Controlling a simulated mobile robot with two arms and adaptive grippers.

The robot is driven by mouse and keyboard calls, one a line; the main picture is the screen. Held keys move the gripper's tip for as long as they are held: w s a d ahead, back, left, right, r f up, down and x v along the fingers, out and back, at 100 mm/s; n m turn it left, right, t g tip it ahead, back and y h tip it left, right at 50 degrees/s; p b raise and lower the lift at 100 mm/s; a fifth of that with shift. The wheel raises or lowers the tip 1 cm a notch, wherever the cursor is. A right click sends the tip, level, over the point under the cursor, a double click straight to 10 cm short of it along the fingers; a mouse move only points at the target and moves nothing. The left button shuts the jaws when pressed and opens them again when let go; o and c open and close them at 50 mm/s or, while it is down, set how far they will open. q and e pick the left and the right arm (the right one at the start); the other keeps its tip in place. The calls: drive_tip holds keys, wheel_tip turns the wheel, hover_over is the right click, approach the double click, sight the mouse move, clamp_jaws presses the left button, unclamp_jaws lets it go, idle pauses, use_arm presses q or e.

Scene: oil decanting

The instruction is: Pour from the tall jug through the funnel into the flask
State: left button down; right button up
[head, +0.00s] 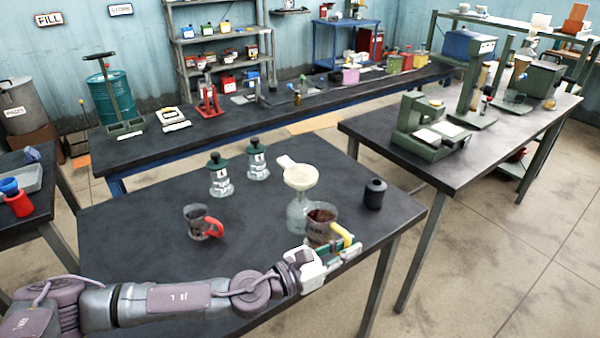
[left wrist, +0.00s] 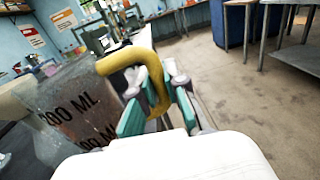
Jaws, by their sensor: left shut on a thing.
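A clear jug (head: 321,215) with dark contents and a yellow handle (left wrist: 143,58) stands at the front right of the near table. It looks about upright; I cannot tell whether it touches the table. Its wall with "200 ML" marks (left wrist: 72,112) fills the left of the left wrist view. My left gripper (head: 338,246) is shut on the yellow handle; its teal fingers (left wrist: 150,105) show on either side of it. The clear flask (head: 296,216) stands just behind and left of this jug, partly hidden by it. The cream funnel (head: 301,177) sits in its mouth. My right gripper is out of view.
A shorter clear jug with a red handle (head: 214,227) stands left on the near table (head: 130,235). Two green-capped bottles (head: 219,176) (head: 257,160) stand behind, and a black cylinder (head: 375,194) at the right. The table's left part is clear.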

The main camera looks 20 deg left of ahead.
use_arm(q)
drive_tip(key=w, duration=0.1)
drive_tip(key=w+g+h, duration=0.1)
drive_tip(key=shift+w+d+r+m, duration=0.15)
drive_tip(key=shift+w+r+m, duration=0.15)
drive_tip(key=shift+m, duration=0.1)
drive_tip(key=shift+w+a+r+g+h, duration=0.1)
drive_tip(key=shift+w+r+g+h, duration=0.1)
drive_tip(key=shift+w, duration=0.35)
drive_tip(key=shift+w+a+r+g+h, duration=0.1)
drive_tip(key=shift+w+r, duration=0.05)
drive_tip(key=shift+w, duration=0.35)
drive_tip(key=shift+w+a+r+n, duration=0.25)
drive_tip(key=shift+r+n, duration=0.15)
drive_tip(key=shift+r, duration=0.1)
drive_tip(key=shift+w+a+r+n, duration=0.1)
drive_tip(key=shift+a+r+n, duration=0.15)
drive_tip(key=shift+r+n, duration=0.2)
wheel_tip(320, 180, up, 9)
drive_tip(key=n+t+p, duration=0.1)
drive_tip(key=n+p, duration=0.3)
hover_over(335, 221)
drive_tip(key=w, duration=0.4)
drive_tip(key=shift+w+a+r+n, duration=0.25)
drive_tip(key=shift+a+r+n, duration=0.3)
drive_tip(key=shift+a+n, duration=0.2)
drive_tip(key=shift+w+a+r, duration=0.1)
drive_tip(key=shift+w+a, duration=0.05)
drive_tip(key=shift+w, duration=0.05)
